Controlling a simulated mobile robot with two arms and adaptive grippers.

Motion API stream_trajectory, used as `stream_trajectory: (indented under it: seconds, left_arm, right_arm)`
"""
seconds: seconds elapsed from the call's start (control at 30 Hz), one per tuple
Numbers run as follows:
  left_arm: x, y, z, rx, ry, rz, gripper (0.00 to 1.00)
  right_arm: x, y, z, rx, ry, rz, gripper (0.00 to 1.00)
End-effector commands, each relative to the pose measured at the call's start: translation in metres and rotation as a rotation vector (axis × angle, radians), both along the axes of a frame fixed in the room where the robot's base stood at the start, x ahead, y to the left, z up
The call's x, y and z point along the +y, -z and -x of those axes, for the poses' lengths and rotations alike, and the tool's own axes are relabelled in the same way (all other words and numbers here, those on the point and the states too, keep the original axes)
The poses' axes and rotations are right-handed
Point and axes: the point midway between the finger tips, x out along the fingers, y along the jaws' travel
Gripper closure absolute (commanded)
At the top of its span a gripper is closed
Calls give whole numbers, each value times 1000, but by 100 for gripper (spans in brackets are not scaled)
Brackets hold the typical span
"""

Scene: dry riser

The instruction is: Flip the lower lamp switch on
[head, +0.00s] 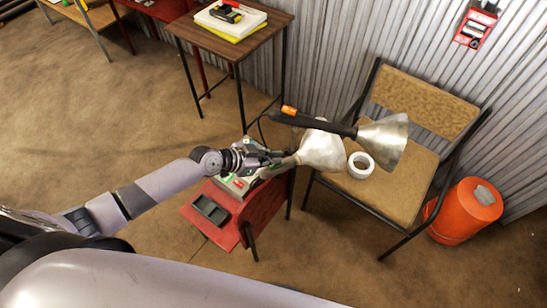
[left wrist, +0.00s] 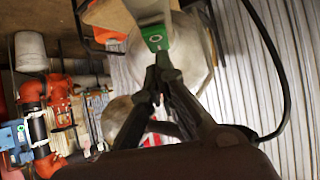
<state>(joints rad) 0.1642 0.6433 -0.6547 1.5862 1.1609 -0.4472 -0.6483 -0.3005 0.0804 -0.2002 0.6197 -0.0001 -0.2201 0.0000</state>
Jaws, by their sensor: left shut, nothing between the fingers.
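Two lamps with silver cone shades show in the head view. The upper lamp (head: 383,140) has a long black handle with an orange piece (head: 289,110) on it. The lower lamp's shade (head: 322,150) is just below and left of it. My left gripper (head: 273,158) is beside the lower lamp's narrow end and hides part of it. In the left wrist view its fingers (left wrist: 163,78) are shut and empty. A green switch-like piece (left wrist: 156,38) is just beyond the fingertips; I cannot tell whether they touch it. My right gripper is not in view.
A red stool (head: 262,212) with a dark tray (head: 210,209) stands under my gripper. A chair (head: 395,195) with a white tape roll (head: 360,165) is to the right, beside an orange drum (head: 465,212). A corrugated wall (head: 340,40) is behind. A black cable (left wrist: 275,70) curves near the gripper.

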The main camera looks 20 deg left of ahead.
Motion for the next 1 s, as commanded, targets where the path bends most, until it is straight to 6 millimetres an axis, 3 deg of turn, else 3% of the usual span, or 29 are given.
stream_trajectory:
  seconds: [0.37, 0.53, 0.6, 1.0]
  left_arm:
    - [0, 0, -1, 3, 0, -4, 100]
    - [-5, -3, -4, 58, 2, -58, 100]
    - [-3, 8, -2, 62, 1, -61, 100]
    - [3, 10, 3, 61, 2, -62, 100]
  right_arm:
    - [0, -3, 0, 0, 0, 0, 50]
    - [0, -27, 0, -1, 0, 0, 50]
    - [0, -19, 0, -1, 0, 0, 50]
    - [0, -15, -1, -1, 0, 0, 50]
